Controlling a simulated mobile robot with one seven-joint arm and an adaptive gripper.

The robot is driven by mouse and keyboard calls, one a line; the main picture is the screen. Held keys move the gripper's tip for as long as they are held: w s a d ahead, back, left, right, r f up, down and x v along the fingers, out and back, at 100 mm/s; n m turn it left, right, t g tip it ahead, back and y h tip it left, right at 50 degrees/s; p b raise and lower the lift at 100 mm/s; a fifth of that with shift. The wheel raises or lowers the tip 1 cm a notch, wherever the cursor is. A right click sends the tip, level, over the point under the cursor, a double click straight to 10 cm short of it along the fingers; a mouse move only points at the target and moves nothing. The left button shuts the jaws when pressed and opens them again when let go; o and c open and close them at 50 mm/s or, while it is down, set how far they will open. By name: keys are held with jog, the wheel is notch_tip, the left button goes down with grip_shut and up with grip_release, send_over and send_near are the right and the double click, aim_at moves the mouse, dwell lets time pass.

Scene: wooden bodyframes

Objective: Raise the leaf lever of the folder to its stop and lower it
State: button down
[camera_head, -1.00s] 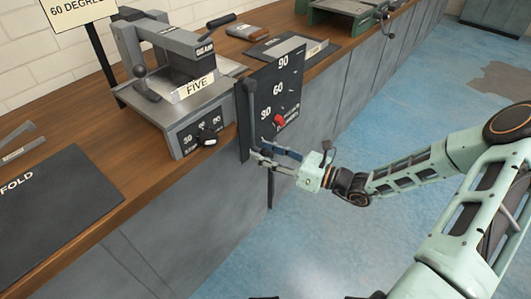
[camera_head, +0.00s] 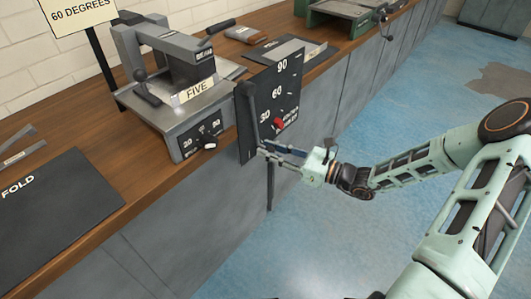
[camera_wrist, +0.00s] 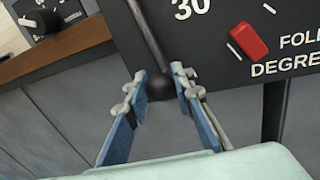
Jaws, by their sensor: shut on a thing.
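The leaf lever (camera_head: 252,112) is a dark bar on the black degree plate (camera_head: 285,75) at the counter's front edge. Its lower end leans a little to the right. In the wrist view the lever (camera_wrist: 150,35) ends in a dark ball knob (camera_wrist: 175,84) between my fingertips. My gripper (camera_head: 263,150) is shut on this knob, and its blue pads show on both sides in the wrist view (camera_wrist: 160,77). The grey folder (camera_head: 150,112) with the label FIVE stands on the counter behind the plate. A red pointer (camera_wrist: 249,41) sits on the plate's scale.
A 60 DEGREES sign (camera_head: 80,12) stands at the upper left. A dark FOLD mat (camera_head: 60,205) lies on the wooden counter (camera_head: 165,180). A green machine (camera_head: 340,12) stands farther along. The blue floor (camera_head: 330,235) in front of the cabinets is open.

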jog(key=w+d+r+n+h+p, duration=0.1)
jog(key=w+d+r+n, duration=0.1)
jog(key=w+d+n, duration=0.2)
jog(key=shift+w+d+r+p, duration=0.3)
jog(key=shift+w+d, duration=0.1)
jog(key=shift+w, duration=0.6)
jog(key=c, duration=1.7)
grip_release()
jog(key=shift+o, duration=0.2)
jog(key=shift+s, duration=0.1)
jog(key=v, duration=1.2)
